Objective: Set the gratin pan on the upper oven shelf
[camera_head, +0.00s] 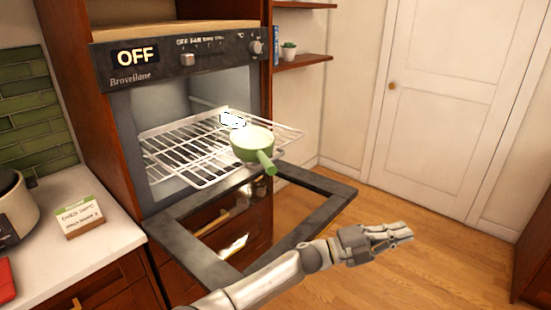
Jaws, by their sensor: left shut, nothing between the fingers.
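The gratin pan (252,140) is light green with a short handle pointing toward the front right. It sits on the right front part of a wire oven shelf (188,160), which sticks out past the open oven's front. My left gripper (405,232) is shut and empty, to the right of the lowered oven door and well apart from the pan. My right gripper is out of view.
The oven door (323,212) hangs open and low, between my left arm and the cabinet. The oven panel (180,58) reads OFF. Floor at right is clear.

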